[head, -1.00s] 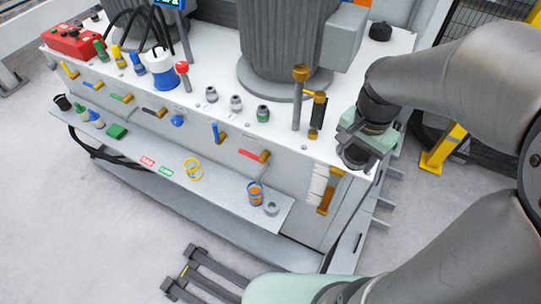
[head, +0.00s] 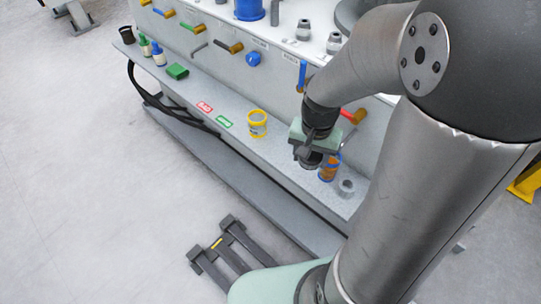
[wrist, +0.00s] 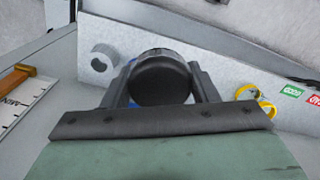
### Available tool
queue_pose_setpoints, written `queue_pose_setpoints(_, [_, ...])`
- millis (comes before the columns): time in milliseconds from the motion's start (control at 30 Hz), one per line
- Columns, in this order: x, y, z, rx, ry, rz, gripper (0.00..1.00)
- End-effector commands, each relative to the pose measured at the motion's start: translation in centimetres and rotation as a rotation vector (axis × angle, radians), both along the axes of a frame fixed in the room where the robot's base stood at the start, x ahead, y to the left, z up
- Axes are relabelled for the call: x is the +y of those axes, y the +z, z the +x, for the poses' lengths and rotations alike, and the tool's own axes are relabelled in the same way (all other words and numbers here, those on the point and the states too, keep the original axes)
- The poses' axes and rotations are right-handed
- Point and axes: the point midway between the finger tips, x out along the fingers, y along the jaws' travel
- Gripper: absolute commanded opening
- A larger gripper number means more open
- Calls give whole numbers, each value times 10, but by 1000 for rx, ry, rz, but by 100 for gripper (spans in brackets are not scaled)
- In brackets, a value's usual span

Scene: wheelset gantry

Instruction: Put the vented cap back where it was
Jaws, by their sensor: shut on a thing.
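My gripper (head: 308,148) is shut on a round black cap, which I take to be the vented cap (wrist: 160,78). In the wrist view the cap sits between the two fingers, its round dark face towards the camera. In the head view the cap (head: 309,160) shows as a small dark piece under the gripper. The gripper hangs over the right part of the front shelf (head: 200,122), close to an orange jar with a blue rim (head: 329,169). In the wrist view the cap hides most of this jar. The spot the cap came from cannot be made out.
A grey ring (head: 346,187) stands right of the orange jar. Handles and a blue knob (head: 253,59) jut from the cabinet front. Floor in front is clear except for a dark frame (head: 230,245).

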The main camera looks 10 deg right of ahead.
Motion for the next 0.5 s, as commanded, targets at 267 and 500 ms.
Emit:
queue_pose_setpoints(267, [11,-31,60,2,2,0,27])
queue_pose_setpoints(500, [19,-70,106,3,0,1,27])
